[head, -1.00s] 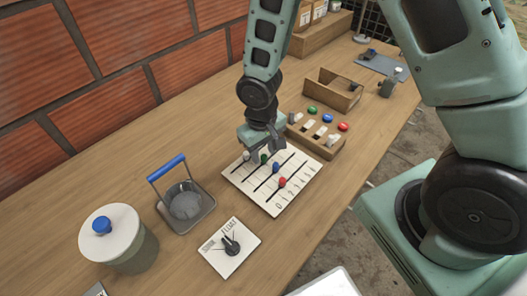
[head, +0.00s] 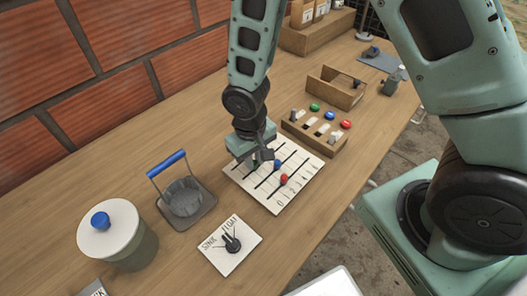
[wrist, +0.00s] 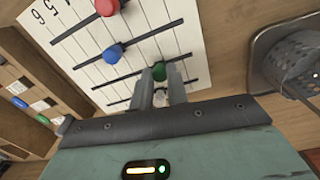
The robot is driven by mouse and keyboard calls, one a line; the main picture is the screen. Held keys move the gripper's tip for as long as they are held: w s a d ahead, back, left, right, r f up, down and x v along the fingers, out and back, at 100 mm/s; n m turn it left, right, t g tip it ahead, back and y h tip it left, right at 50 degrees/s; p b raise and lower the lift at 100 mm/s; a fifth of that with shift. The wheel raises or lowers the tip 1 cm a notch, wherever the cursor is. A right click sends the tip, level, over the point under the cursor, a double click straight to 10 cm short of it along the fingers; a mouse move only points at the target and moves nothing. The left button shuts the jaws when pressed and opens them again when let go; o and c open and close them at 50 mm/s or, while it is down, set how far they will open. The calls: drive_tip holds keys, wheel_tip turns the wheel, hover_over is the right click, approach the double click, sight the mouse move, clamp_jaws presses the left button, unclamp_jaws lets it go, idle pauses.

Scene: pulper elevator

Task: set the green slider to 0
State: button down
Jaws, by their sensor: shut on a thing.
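The white slider board (head: 262,198) lies on the table, with numbers from 0 at its near corner rising toward the right. The green slider knob (wrist: 158,71) sits between my gripper's fingertips (wrist: 161,80) in the wrist view, and the gripper is shut on it. The knob is on its dark slot, toward the right, low-number end in that view. In the head view my gripper (head: 260,158) is over the board's far-left part and mostly hides the green knob. A blue knob (head: 277,164) and a red knob (head: 283,179) stand on neighbouring slots. A whitish knob (wrist: 160,98) shows between my fingers.
A dial plate (head: 230,246) lies in front. A wooden box of buttons and switches (head: 318,134) stands behind to the right. A lidded pot (head: 118,240) is at the left.

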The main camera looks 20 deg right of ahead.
sight(245, 178)
drive_tip(key=shift+s+a, duration=0.35)
drive_tip(key=shift+a, duration=0.5)
drive_tip(key=shift+s+a, duration=0.3)
drive_tip(key=shift+a, duration=0.5)
drive_tip(key=c, duration=1.3)
unclamp_jaws()
drive_tip(key=shift+a, duration=0.1)
drive_tip(key=shift+c, duration=0.2)
wheel_tip(245, 178, up, 18)
drive_tip(key=shift+a+f, duration=0.25)
drive_tip(key=shift+a, duration=0.05)
drive_tip(key=shift+s, duration=0.1)
drive_tip(key=s+d+r+n+y, duration=0.1)
drive_tip(key=s+n, duration=0.4)
drive_tip(key=s, duration=1)
drive_tip(key=shift+d+r, duration=0.4)
